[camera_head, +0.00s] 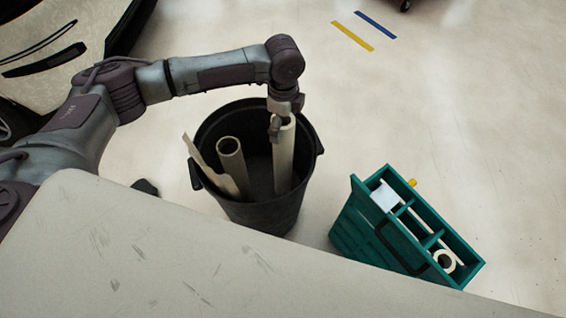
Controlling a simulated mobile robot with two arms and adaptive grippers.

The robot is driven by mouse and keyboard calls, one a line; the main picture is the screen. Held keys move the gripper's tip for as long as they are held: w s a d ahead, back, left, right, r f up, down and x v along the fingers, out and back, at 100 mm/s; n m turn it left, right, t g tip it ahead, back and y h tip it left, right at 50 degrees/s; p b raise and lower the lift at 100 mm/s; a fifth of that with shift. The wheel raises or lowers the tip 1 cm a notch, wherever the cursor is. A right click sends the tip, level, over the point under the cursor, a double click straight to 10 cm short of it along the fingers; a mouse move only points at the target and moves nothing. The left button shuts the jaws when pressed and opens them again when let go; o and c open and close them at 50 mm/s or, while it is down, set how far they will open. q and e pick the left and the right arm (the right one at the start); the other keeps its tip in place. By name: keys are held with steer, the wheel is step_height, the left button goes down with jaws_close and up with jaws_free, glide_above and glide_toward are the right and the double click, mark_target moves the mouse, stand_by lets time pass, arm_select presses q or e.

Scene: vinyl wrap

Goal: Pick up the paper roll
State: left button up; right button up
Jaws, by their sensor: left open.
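A pale paper roll (284,160) stands nearly upright in the right part of a black bin (262,215). A second, grey-beige hollow roll (232,163) leans in the left part of the bin. My left gripper (280,126) points down at the top end of the pale roll. Its jaws are open, with the roll's top end at the fingers. I cannot tell whether the fingers touch it. The lower ends of the rolls are hidden inside the bin. My right gripper is not in view.
A flat pale sheet (205,168) sticks out of the bin's left side. A teal divided crate (375,245) with a white roll of tape (444,260) stands to the right. A beige surface (150,260) fills the front left.

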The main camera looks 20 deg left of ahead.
arm_select(q)
steer(key=shift+f, duration=0.55)
jaws_close()
